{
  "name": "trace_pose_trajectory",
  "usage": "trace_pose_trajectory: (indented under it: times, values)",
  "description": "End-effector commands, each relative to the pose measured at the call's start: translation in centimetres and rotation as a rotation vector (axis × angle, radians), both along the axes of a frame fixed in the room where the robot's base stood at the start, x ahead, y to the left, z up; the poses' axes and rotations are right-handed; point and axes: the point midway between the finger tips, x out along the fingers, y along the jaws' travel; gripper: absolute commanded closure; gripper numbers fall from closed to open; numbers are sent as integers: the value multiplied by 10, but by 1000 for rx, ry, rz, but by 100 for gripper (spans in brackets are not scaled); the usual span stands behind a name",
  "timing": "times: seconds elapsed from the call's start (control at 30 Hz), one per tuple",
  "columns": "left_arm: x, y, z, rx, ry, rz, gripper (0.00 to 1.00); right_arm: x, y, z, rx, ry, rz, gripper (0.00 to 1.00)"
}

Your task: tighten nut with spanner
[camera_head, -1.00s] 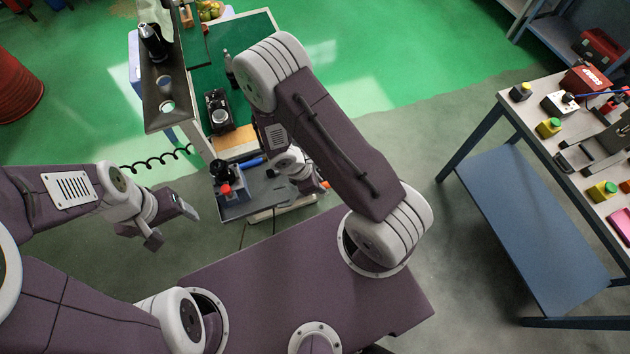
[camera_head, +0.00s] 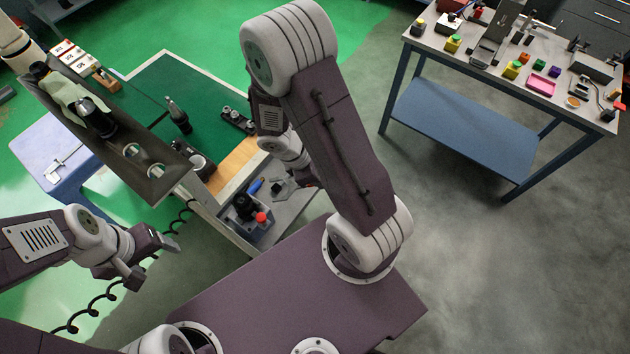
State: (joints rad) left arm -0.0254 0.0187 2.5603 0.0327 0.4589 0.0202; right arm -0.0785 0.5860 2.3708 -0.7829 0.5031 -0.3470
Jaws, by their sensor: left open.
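My left gripper (camera_head: 153,262) is open and empty, its fingers apart, over the floor at the lower left beside a black coiled cable. My right arm folds up and back down in the middle; its gripper is mostly hidden behind the arm, near the cart's grey end shelf. The tooling cart with a green top (camera_head: 150,80) stands at the upper left. No spanner or nut can be made out clearly. A blue-handled item (camera_head: 255,186) and a dark device with a red knob (camera_head: 247,207) are on the grey end shelf.
A dark raised shelf (camera_head: 165,186) runs along the cart's left side. A blue stool (camera_head: 35,150) with a caliper-like tool stands at the left. A workbench (camera_head: 425,40) with several coloured blocks stands at the upper right. The grey floor at the right is clear.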

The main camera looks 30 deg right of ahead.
Motion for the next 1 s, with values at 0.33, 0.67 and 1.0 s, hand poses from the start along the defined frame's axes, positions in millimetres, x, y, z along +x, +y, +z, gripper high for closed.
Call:
trace_pose_trajectory:
  times: [0.33,0.67,1.0]
  values:
    - [0,0,-6,0,0,1,28,4,10,-10,0,0,2,100]
    - [0,0,-11,0,0,0,28,9,22,-21,0,0,2,100]
    - [0,0,-15,0,0,0,28,14,34,-30,0,0,2,100]
